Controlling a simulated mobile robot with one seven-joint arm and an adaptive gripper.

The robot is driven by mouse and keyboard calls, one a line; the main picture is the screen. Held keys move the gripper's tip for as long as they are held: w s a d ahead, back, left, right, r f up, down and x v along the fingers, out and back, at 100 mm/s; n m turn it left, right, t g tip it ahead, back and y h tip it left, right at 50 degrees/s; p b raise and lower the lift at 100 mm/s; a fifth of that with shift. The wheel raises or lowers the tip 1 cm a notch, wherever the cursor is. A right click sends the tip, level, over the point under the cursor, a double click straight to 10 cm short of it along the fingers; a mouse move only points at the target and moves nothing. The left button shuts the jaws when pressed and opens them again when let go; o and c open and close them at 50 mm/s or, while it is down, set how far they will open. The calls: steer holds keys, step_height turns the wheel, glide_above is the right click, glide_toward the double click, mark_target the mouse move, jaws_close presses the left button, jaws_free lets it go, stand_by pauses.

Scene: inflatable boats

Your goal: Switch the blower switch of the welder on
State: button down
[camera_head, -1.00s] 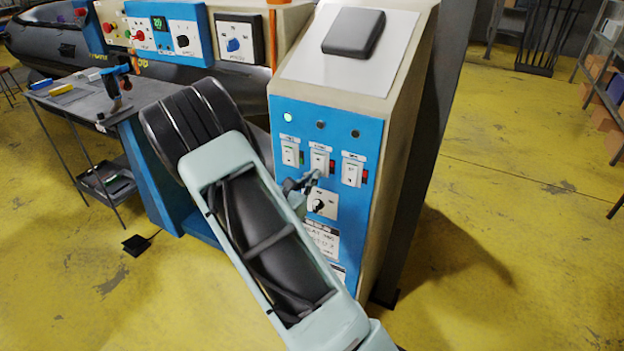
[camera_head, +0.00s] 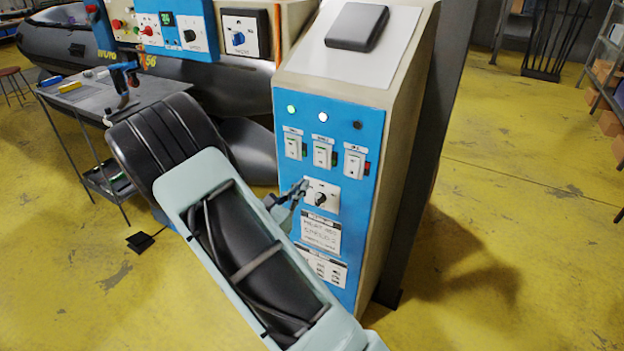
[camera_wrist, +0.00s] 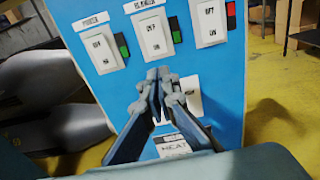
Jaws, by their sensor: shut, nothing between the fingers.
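The welder's control cabinet (camera_head: 345,265) has a blue front panel with three white rocker switches in a row. The left switch (camera_head: 294,147) also has a green marker and a lit green lamp. The right switch (camera_head: 355,163) has a red marker and a dark lamp. My gripper (camera_head: 299,190) is shut and empty, below the switches by the rotary knob (camera_head: 320,198). In the wrist view the fingertips (camera_wrist: 158,72) are below the middle switch (camera_wrist: 153,35).
A grey work table (camera_head: 150,92) with tools stands left of the cabinet. Another blue control panel (camera_head: 175,32) and a dark inflatable boat (camera_head: 60,45) are behind. The yellow floor right of the cabinet is clear near it.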

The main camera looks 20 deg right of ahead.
steer(key=v, duration=0.4)
steer(key=f+v, duration=0.1)
steer(key=shift+s+a, duration=0.2)
steer(key=shift+a, duration=0.2)
